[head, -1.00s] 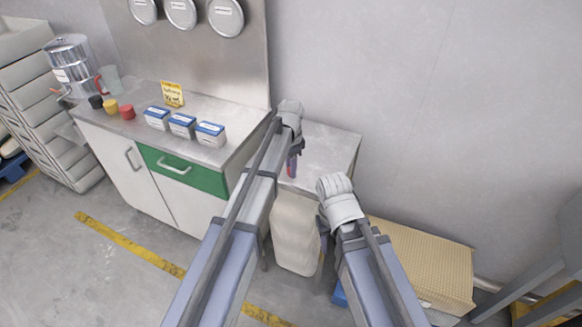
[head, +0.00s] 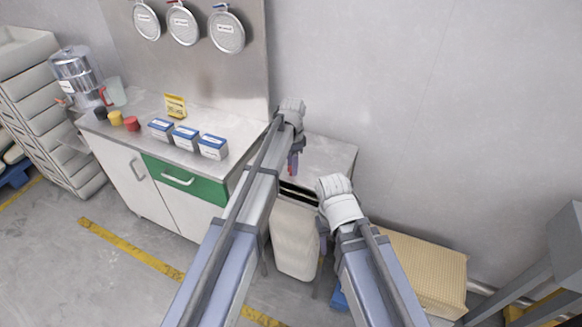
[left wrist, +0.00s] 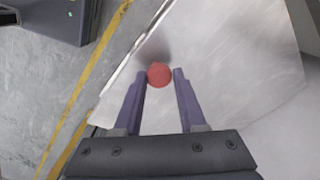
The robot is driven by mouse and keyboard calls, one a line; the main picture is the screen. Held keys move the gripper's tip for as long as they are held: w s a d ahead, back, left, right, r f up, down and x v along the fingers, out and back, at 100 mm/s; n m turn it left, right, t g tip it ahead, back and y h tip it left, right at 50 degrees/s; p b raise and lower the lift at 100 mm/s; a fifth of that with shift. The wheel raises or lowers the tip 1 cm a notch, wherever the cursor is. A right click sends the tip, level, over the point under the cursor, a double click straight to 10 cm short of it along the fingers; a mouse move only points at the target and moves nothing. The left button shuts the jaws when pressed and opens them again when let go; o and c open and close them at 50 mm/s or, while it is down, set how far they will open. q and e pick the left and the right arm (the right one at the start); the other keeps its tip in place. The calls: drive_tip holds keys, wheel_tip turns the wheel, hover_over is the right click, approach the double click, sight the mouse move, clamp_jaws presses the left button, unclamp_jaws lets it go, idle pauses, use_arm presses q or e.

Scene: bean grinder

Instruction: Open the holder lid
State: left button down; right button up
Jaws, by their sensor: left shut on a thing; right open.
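The holder lid (head: 335,160) is a grey metal top against the wall, right of the counter. A dark gap shows below its front edge, so it is raised a little. My left gripper (head: 293,165) is at the lid's front part, shut on the red knob. In the left wrist view the round red knob (left wrist: 159,75) sits between the purple fingers, with the metal lid (left wrist: 225,65) around it. My right gripper (head: 323,243) is open and empty, low beside the holder's front. My arms hide part of the holder and lid.
A counter (head: 222,176) with several boxes, coloured cups and a yellow sign stands left. A pale bag-like front (head: 295,240) hangs below the lid. A beige box (head: 425,270) stands right. The floor at front left is clear.

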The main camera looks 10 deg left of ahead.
use_arm(q)
drive_tip(key=w+d+r+p, duration=0.2)
drive_tip(key=w+r+p, duration=0.5)
drive_tip(key=r+p, duration=0.3)
wheel_tip(320, 180, up, 2)
drive_tip(key=shift+d+r, duration=0.1)
drive_tip(key=shift+d, duration=0.05)
drive_tip(key=shift+w, duration=0.1)
drive_tip(key=c, duration=0.9)
unclamp_jaws()
drive_tip(key=o, duration=0.3)
drive_tip(key=shift+w+f, duration=0.3)
drive_tip(key=shift+o, duration=0.4)
drive_tip(key=shift+s+r, duration=0.1)
drive_tip(key=shift+s, duration=0.15)
drive_tip(key=shift+r+p, duration=0.15)
drive_tip(key=shift+p, duration=0.15)
